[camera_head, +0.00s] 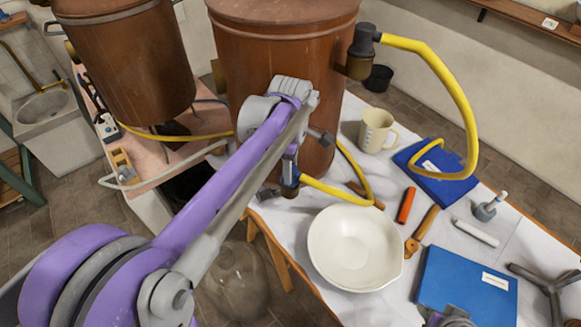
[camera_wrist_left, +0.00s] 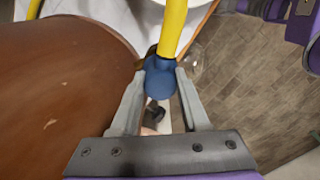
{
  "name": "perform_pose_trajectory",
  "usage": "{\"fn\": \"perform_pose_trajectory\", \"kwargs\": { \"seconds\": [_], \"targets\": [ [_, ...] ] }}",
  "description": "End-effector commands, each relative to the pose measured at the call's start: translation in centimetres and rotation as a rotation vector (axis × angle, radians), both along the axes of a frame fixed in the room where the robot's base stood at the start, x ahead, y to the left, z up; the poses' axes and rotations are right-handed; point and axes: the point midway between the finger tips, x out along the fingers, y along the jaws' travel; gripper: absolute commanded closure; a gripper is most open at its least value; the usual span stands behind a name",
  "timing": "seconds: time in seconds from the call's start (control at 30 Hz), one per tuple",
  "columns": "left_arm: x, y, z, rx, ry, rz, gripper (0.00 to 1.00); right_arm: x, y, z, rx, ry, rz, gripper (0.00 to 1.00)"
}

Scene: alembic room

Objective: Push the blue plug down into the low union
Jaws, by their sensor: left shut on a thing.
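The blue plug (camera_wrist_left: 160,77) sits on the end of a yellow hose (camera_wrist_left: 174,28) between the fingertips of my left gripper (camera_wrist_left: 159,84). In the head view my left gripper (camera_head: 290,168) is low at the front of the large copper vessel (camera_head: 268,75), shut on the plug, which shows only as a sliver of blue. A dark fitting (camera_head: 267,194) stands low beside the vessel, close to the gripper; it may be part of the low union. In the wrist view a dark piece (camera_wrist_left: 154,112) shows beyond the plug. Whether the plug touches the union is hidden.
A white bowl (camera_head: 355,247) stands on the table to the right of the gripper. Behind it are a cream jug (camera_head: 376,130) and a blue folder (camera_head: 455,189). An orange-handled tool (camera_head: 406,205) and other small tools lie between. A second copper vessel (camera_head: 130,65) stands left.

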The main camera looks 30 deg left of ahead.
Motion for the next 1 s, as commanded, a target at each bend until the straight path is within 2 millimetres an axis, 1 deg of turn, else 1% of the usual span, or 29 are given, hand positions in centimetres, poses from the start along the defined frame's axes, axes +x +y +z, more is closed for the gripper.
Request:
{"fn": "perform_pose_trajectory", "kwargs": {
  "seconds": [0.4, 1.0],
  "targets": [
    [0.00, -0.01, -0.54, 0.000, 0.000, 0.000, 1.00, -0.15, 0.00, -0.40, 0.000, 0.003, 0.000, 0.50],
    [0.01, 0.00, -0.63, 0.000, 0.000, 0.000, 1.00, -0.18, 0.00, -0.46, 0.000, 0.003, 0.000, 0.50]
  ]
}}
